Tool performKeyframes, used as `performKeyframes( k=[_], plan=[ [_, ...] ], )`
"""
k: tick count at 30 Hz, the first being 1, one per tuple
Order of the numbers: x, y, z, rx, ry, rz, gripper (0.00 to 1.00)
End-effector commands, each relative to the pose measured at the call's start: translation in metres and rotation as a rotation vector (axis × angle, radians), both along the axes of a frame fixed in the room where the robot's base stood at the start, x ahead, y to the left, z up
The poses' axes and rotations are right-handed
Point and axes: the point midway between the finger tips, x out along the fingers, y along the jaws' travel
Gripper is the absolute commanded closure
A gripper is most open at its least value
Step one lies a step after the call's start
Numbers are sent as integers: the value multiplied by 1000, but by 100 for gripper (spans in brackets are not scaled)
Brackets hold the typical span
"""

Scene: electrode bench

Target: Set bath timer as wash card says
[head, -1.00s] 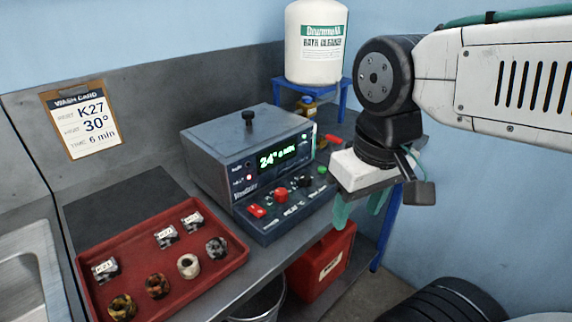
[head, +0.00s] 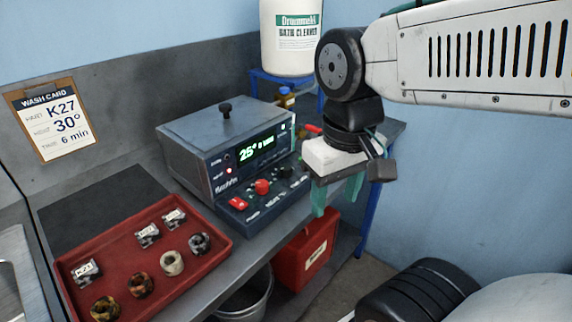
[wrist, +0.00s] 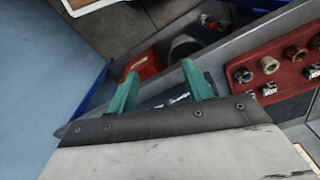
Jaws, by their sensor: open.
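The wash card (head: 53,119) on the back panel reads K27, 30° and 6 min. The grey bath unit (head: 226,149) stands on the bench with a lit green display (head: 262,148); it reads about 25°, and the minutes are too blurred to tell. Its front ledge carries a red switch (head: 238,203), a red knob (head: 262,187) and a dark knob (head: 285,172). My gripper (head: 338,198) is open and empty, fingers down, to the right of the ledge and apart from it. In the wrist view its green fingers (wrist: 162,92) stand spread with nothing between them.
A red tray (head: 105,252) with several ring-shaped parts and tagged blocks lies at front left. A white cleaner drum (head: 291,45) stands on a blue stand behind the unit. A red box (head: 306,253) and a metal bucket (head: 243,300) are below the bench.

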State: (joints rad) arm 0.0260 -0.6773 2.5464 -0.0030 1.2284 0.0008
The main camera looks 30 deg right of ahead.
Motion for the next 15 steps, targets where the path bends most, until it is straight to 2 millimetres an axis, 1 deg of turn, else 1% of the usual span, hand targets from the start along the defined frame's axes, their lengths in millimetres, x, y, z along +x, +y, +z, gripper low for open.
performKeyframes(
  k=[5, 11, 12, 15],
  plan=[
    [48, -11, -6, 11, 98, -7, 49],
    [121, -28, -18, 33, 148, 102, 49],
    [136, -33, -22, 38, 153, 134, 49],
    [173, -43, -32, 49, 154, 222, 49]
  ],
)
